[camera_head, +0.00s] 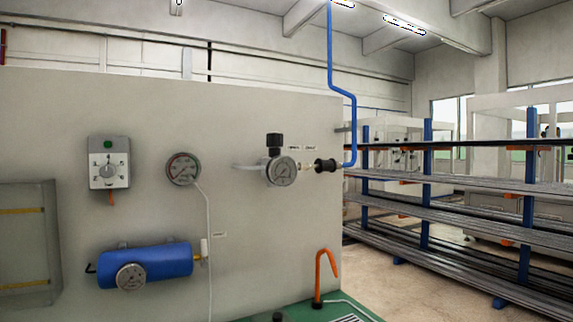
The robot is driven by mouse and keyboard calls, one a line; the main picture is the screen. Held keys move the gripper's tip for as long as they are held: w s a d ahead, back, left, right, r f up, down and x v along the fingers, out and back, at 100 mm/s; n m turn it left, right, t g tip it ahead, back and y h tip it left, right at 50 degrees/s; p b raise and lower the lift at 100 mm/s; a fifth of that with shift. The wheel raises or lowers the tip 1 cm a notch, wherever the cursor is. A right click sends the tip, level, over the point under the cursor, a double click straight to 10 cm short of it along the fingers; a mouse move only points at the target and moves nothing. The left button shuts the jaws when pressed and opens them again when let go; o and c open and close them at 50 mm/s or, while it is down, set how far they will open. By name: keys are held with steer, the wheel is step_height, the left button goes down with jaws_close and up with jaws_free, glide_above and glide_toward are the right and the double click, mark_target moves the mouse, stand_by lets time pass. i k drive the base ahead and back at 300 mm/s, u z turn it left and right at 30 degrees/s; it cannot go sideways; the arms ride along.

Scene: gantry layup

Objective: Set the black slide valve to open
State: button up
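What looks like the black slide valve (325,166) is a short black ribbed sleeve on the air line, at the right end of the pale wall panel. A small label above the fitting is too small to read. I cannot tell the sleeve's setting from here. My gripper is not in view.
The panel (130,220) also carries a grey dial box (109,163), another gauge (183,168) with a pale hose, and a blue tank (150,266). An orange hooked pipe (318,280) rises from a green surface (345,309) below. Racks of long bars (460,205) stand at right.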

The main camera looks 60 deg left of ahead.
mark_target(331, 166)
steer(key=u, duration=0.75)
steer(key=i, duration=0.65)
steer(key=u, duration=0.75)
